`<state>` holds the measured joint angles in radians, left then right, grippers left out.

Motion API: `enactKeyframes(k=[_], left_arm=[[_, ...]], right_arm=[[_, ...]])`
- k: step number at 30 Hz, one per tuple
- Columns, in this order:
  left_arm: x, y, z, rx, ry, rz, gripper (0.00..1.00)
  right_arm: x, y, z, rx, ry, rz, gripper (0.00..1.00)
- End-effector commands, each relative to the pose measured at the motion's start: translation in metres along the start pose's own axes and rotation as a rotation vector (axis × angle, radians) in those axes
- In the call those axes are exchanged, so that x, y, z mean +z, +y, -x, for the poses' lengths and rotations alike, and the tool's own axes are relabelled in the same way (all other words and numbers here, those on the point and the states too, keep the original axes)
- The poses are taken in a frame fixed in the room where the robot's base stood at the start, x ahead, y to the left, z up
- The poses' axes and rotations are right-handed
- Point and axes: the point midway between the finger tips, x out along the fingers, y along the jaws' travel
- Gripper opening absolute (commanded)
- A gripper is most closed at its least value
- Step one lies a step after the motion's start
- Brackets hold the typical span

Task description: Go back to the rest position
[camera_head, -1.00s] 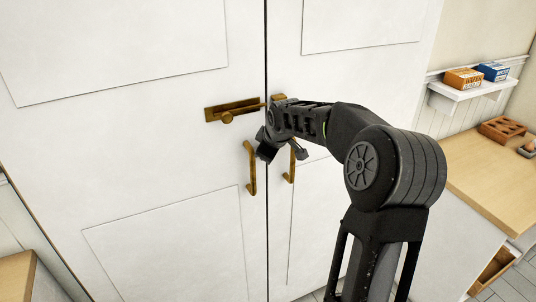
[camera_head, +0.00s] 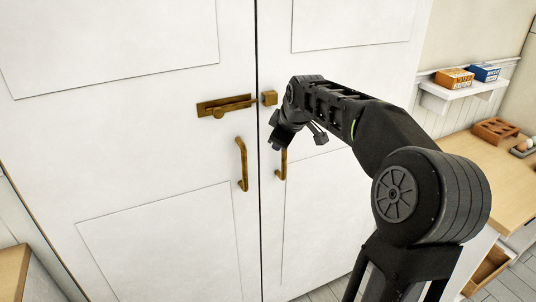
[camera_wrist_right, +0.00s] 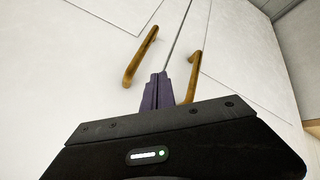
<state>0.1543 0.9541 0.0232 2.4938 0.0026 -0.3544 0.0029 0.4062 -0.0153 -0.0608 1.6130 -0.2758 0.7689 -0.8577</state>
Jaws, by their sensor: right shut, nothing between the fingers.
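My right gripper (camera_head: 276,146) hangs in front of the right door of a tall white cupboard, near the brass door handles. In the right wrist view its fingers (camera_wrist_right: 155,92) are together with nothing between them. The left handle (camera_head: 242,165) shows fully; the right handle (camera_head: 283,164) is partly hidden behind my gripper. Both handles also show in the wrist view, left (camera_wrist_right: 140,57) and right (camera_wrist_right: 194,78). A brass sliding bolt (camera_head: 224,105) sits on the left door, apart from its catch (camera_head: 269,98) on the right door. My left gripper is not in view.
Both cupboard doors look closed. At right, a wall shelf (camera_head: 450,98) holds an orange box (camera_head: 455,79) and a blue box (camera_head: 485,72). Below it, a wooden counter (camera_head: 480,165) bears a brown holder (camera_head: 495,130) and eggs. A wooden surface (camera_head: 14,272) stands at lower left.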

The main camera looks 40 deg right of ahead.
Motion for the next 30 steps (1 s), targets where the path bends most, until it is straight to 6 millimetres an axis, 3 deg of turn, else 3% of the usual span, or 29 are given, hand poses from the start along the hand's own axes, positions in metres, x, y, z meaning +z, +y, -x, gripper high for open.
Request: enactKeyframes(k=[7,23,26,30], left_arm=[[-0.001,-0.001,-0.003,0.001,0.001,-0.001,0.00],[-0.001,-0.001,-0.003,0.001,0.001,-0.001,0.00],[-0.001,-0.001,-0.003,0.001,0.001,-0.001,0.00],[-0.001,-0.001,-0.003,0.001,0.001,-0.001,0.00]], right_arm=[[0.005,0.008,0.019,-0.001,0.000,0.000,0.00],[0.005,0.008,0.019,-0.001,-0.001,0.000,0.00],[0.005,0.007,0.017,-0.004,-0.002,-0.001,0.00],[0.002,-0.008,-0.004,-0.031,-0.003,-0.014,0.00]])
